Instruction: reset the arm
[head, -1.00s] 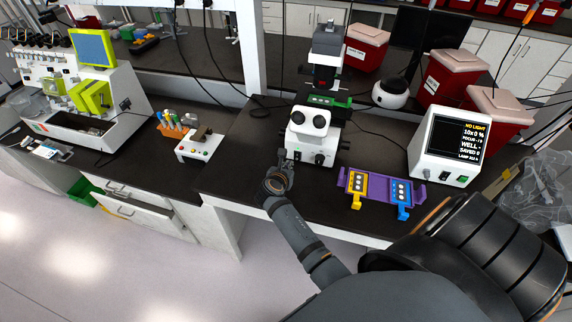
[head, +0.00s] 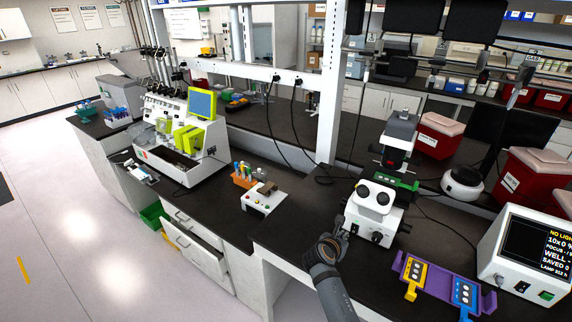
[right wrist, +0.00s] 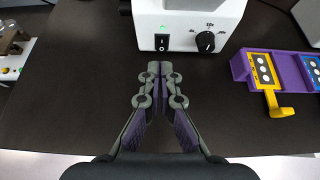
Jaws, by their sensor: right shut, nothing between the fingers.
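My right gripper (head: 338,238) is at the front of the white microscope (head: 370,213), near its lower left corner. In the right wrist view the gripper (right wrist: 153,68) has its fingertips together with nothing between them. They point at the microscope's front panel (right wrist: 188,40), which has a power switch, a green light and a dial. My left gripper is in neither view.
A purple rack (head: 440,279) holding a yellow slide holder (head: 416,276) and a blue one (head: 465,297) lies right of the microscope. A monitor box (head: 497,262) stands further right. A small white device (head: 262,201) with an orange tube rack (head: 243,180) is at left.

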